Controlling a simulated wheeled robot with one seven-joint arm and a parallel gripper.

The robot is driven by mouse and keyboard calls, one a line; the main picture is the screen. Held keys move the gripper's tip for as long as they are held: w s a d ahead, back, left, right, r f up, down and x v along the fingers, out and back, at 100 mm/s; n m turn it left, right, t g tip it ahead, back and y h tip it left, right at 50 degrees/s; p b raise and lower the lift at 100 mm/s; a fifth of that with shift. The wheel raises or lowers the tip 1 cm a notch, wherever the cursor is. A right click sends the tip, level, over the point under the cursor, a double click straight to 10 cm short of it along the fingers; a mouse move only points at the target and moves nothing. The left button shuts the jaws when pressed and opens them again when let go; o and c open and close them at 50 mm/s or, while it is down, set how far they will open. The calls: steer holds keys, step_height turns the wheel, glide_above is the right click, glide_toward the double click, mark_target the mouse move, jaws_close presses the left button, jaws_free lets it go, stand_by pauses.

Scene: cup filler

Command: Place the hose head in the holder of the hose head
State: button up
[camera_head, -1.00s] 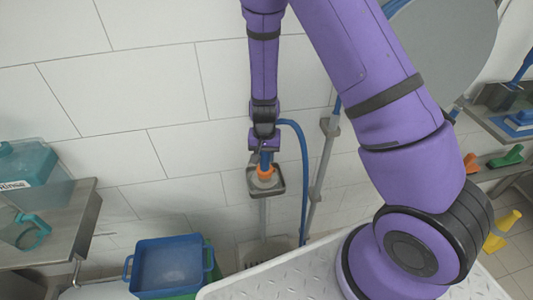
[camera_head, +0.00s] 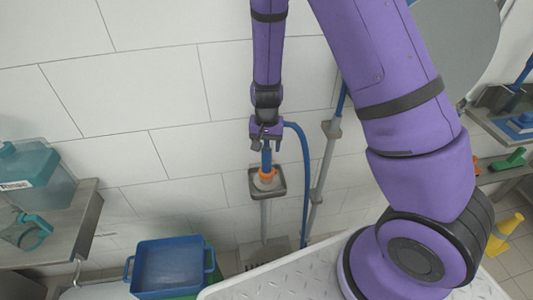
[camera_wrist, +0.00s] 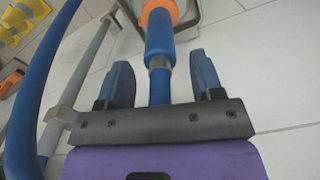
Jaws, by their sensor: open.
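The blue hose head with an orange ring (camera_head: 267,174) stands upright in the grey square holder (camera_head: 280,187) on a post by the wall. Its blue body and ring also show in the wrist view (camera_wrist: 160,38). My gripper (camera_head: 266,144) is above it with jaws open. In the wrist view, my fingers (camera_wrist: 162,80) stand apart on both sides of the thinner blue hose-head section, with gaps on each side. The blue hose (camera_head: 305,185) curves down at the right. How deep the head sits in the holder is hidden.
A grey pole with clamps (camera_head: 325,165) stands right of the hose. A blue bin (camera_head: 168,267) is below left. A metal shelf (camera_head: 75,222) holds a teal Rinse container (camera_head: 35,180). The tiled wall is close behind; the wall area left of the holder is clear.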

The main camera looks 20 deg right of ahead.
step_height(320, 180, up, 7)
steer(key=shift+r, duration=0.1)
steer(key=s+d+r+n+t+y, duration=0.15)
steer(key=s+r, duration=0.35)
steer(key=r, duration=0.5)
steer(key=s+d+r+n+t, duration=0.15)
steer(key=s+r, duration=0.25)
steer(key=r, duration=0.7)
steer(key=s+d+r+n+t, duration=0.1)
steer(key=s+r, duration=0.3)
steer(key=s, duration=0.4)
steer(key=s+d+r+n+t+h, duration=0.1)
steer(key=s+d+r, duration=0.2)
steer(key=s+r, duration=0.2)
steer(key=s, duration=0.3)
steer(key=shift+o, duration=0.3)
steer(key=shift+h, duration=0.25)
